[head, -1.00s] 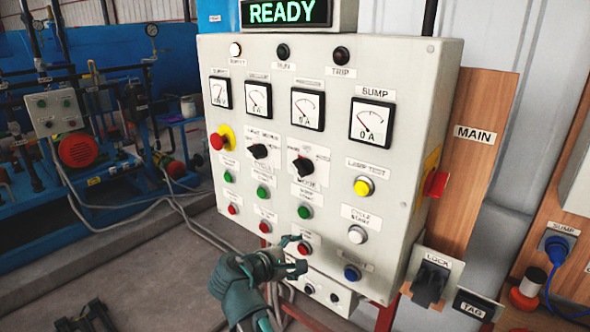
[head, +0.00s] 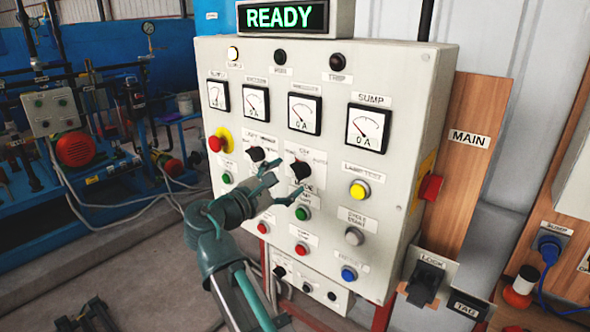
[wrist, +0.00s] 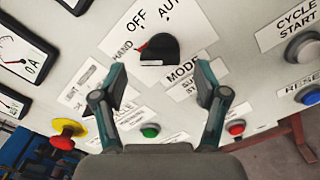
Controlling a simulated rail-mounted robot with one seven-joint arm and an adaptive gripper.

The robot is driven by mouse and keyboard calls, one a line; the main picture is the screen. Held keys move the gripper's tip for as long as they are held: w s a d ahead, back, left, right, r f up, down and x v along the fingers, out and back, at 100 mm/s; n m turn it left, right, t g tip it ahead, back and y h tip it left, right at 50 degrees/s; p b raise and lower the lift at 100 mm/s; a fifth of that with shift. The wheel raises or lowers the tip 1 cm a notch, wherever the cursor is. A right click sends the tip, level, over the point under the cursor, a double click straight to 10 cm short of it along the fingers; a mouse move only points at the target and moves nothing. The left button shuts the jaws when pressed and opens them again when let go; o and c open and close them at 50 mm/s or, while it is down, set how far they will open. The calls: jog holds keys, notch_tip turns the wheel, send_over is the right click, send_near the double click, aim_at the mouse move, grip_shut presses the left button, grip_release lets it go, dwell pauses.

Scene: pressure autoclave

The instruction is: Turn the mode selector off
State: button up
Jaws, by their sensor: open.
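The mode selector is a black rotary knob (head: 300,168) on the grey control panel (head: 405,150). In the wrist view the knob (wrist: 160,52) sits above a MODE label, with HAND, OFF and AUTO printed around it. Its red mark appears to point toward HAND. My gripper (head: 284,182) is open in front of the panel, just below the knob. In the wrist view its two fingers (wrist: 160,78) stand apart to the left and right, with the knob between and slightly beyond the tips. I see no contact with it.
A second black selector (head: 257,154) is close on the left, partly hidden by a finger in the wrist view. Green (head: 303,213) and red (head: 301,249) buttons lie below, a yellow lamp-test button (head: 360,190) right, and a red emergency button (head: 217,142) left. The display (head: 283,17) reads READY.

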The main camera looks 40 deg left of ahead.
aim_at(294, 173)
jog(key=shift+w+p, duration=0.3)
jog(key=shift+w, duration=1.65)
jog(key=shift+c, duration=0.2)
jog(key=c, duration=1.1)
